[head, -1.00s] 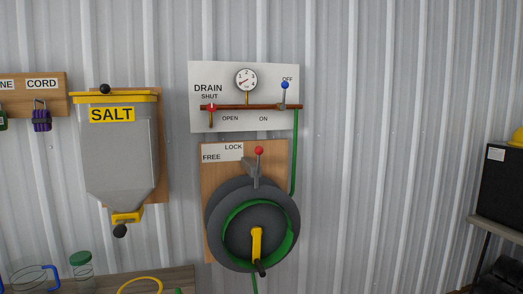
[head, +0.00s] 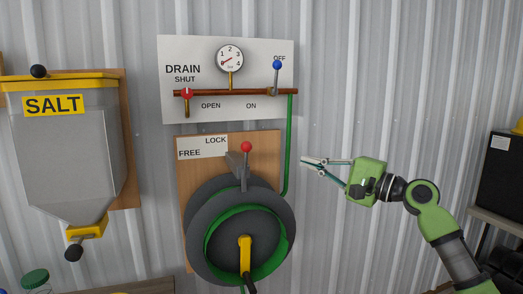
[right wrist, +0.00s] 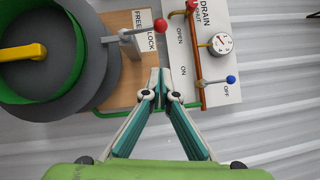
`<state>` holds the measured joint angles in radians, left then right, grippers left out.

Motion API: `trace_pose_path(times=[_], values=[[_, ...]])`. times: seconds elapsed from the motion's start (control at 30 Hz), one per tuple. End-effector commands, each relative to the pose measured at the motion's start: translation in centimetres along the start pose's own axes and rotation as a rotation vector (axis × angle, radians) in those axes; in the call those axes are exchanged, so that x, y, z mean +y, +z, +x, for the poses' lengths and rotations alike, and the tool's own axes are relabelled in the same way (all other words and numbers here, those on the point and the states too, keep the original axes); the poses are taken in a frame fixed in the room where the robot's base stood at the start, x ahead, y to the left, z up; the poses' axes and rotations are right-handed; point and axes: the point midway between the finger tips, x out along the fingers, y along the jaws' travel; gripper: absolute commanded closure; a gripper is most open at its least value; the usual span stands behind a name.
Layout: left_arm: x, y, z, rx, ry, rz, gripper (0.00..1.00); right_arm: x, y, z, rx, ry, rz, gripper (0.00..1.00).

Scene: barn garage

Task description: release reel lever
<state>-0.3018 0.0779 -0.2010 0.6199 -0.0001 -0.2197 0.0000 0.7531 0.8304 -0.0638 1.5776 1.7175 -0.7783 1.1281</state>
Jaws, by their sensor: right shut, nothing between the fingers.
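The reel lever (head: 246,165) is a grey arm with a red ball knob on top. It stands upright above the hose reel (head: 198,230), with its knob to the right of the FREE and LOCK label (head: 203,147), nearer the word LOCK. In the right wrist view the lever (right wrist: 135,32) and its red knob lie ahead of the fingertips and to the left. My right gripper (head: 303,162) is shut and empty, to the right of the lever and apart from it; its fingertips also show in the right wrist view (right wrist: 160,72). My left gripper is not in view.
Above the reel is the drain panel (head: 180,54) with a gauge, a red-knobbed valve and a blue-knobbed lever. A green hose (head: 289,150) runs down right of the reel board. A salt hopper (head: 65,150) hangs at left. A black box (head: 506,180) sits at far right.

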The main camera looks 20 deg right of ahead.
Motion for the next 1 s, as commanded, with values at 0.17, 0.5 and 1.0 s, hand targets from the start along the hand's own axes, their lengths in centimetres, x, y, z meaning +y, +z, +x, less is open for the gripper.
trace_pose_path(times=[0.17,0.5,1.0], values=[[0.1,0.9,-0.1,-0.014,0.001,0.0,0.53,0.0,-0.1,0.2,0.001,0.0,0.0,1.0],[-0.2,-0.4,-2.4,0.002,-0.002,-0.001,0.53,-0.4,0.1,5.8,-0.001,0.0,0.002,1.0],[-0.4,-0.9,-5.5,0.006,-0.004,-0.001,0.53,0.0,2.4,12.6,0.002,0.002,-0.002,1.0]])
